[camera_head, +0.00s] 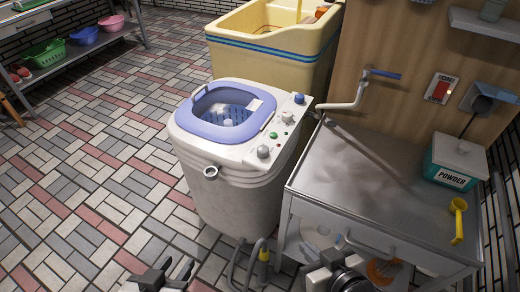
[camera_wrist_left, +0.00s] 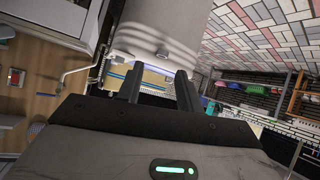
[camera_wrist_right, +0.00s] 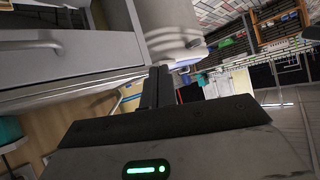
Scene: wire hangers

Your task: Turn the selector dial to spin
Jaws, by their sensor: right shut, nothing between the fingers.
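The washing machine (camera_head: 235,195) is a white tub with a blue-rimmed lid opening. Its sloped control panel (camera_head: 247,153) carries a grey knob (camera_head: 263,151) at the near end, a white knob (camera_head: 287,117) and a blue knob (camera_head: 299,98) at the far end. I cannot tell which knob is the selector dial or read its setting. My left gripper (camera_head: 168,270) is low, in front of the machine and apart from it; its fingers (camera_wrist_left: 158,88) are open and empty. My right gripper (camera_head: 333,262) is low, before the metal counter; its fingers (camera_wrist_right: 158,85) are shut and empty.
A metal counter (camera_head: 350,190) stands right of the machine, with a powder box (camera_head: 456,163) and a yellow scoop (camera_head: 457,220). A tap (camera_head: 355,92) reaches toward the panel. A yellow tub (camera_head: 275,50) stands behind. Hoses (camera_head: 252,265) hang in front. The tiled floor at left is clear.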

